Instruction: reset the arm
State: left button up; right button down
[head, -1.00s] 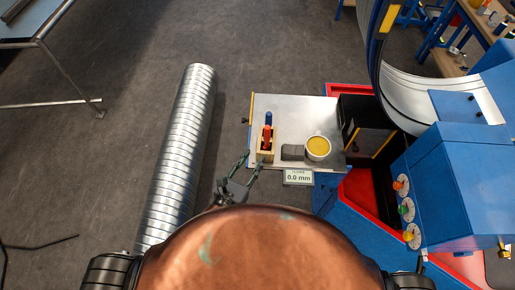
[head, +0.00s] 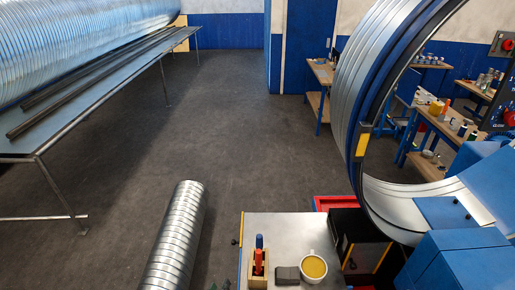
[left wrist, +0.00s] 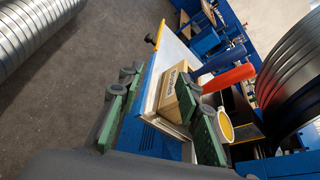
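My left gripper (head: 220,286) shows only as small dark green tips at the bottom edge of the head view, just left of the small metal-topped table (head: 286,232). In the left wrist view its two green fingers (left wrist: 160,88) are spread apart with nothing held. The rest of my left arm is hidden. My right gripper is not in view.
A yellow-filled cup (head: 313,267) and a dark block (head: 287,274) are on the table. A spiral duct (head: 176,240) lies left. The blue machine (head: 455,260) with its curved metal band (head: 350,110) is right. A long rack (head: 100,85) stands left. The middle floor is clear.

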pick_arm(q)
jog(key=s+a+f+n+g+y, duration=0.25)
jog(key=a+f+n, duration=0.25)
jog(key=a+n, duration=0.3)
jog(key=s+a+f+n+g+y, duration=0.1)
jog(key=s+a+f+n+g, duration=0.15)
jog(key=a+f+n, duration=0.4)
jog(key=s+a+f+n+g, duration=0.3)
jog(key=s+a+n, duration=0.1)
jog(key=s+n, duration=0.4)
jog(key=s+a+f+n+g, duration=0.2)
jog(key=s+a+f+n, duration=0.25)
jog(key=n, duration=0.45)
notch_tip(320, 180, down, 36)
jog(key=s+d+g+b, duration=0.1)
jog(key=s+d+b, duration=0.1)
jog(key=b, duration=0.7)
jog(key=s+f+g+b, duration=0.1)
jog(key=s+f+b, duration=0.3)
jog(key=s+f, duration=0.5)
jog(key=s+f+m+b, duration=0.1)
jog(key=s+f+b, duration=0.3)
jog(key=s+f, duration=0.6)
notch_tip(320, 180, down, 8)
jog(key=shift+s+r+g+h, duration=0.1)
jog(key=shift+s+g+h, duration=0.05)
jog(key=shift+g+h, duration=0.25)
